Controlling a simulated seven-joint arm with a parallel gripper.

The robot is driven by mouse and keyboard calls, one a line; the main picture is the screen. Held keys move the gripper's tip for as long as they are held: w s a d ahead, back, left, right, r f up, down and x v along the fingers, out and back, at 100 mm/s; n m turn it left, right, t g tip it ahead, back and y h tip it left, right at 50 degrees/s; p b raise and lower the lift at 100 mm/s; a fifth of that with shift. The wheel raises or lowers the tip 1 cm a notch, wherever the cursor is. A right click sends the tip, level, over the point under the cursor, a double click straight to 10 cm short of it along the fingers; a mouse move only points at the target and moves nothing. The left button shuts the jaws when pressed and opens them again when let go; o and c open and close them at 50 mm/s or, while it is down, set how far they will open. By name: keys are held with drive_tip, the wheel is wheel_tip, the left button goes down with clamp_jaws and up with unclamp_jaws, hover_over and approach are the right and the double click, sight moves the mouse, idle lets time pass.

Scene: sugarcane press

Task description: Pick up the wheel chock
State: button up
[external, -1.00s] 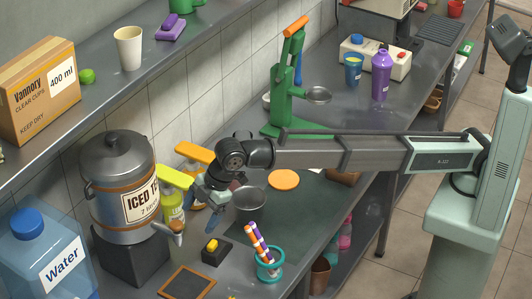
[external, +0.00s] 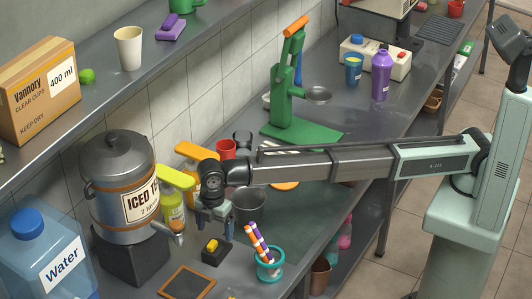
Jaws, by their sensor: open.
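A small black block with a yellow top (external: 211,250) sits on the counter right of the drink dispenser; it looks like the wheel chock, though it is small in view. My gripper (external: 213,230) is open and points down just above and behind it. The fingers appear apart from the block, and nothing is between them. The exact height of the gap is hard to tell from this angle.
A teal holder with striped sticks (external: 270,268) stands right of the block, and a dark framed board (external: 187,281) lies in front. Yellow-green bottles (external: 173,208), a grey metal cup (external: 249,204) and the iced tea dispenser (external: 122,190) stand close by.

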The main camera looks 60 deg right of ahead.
sight(215, 244)
drive_tip(key=shift+a+f, duration=0.15)
drive_tip(key=shift+f, duration=1.55)
drive_tip(key=shift+a+f, duration=0.15)
drive_tip(key=shift+f, duration=1.5)
drive_tip(key=c, duration=1.3)
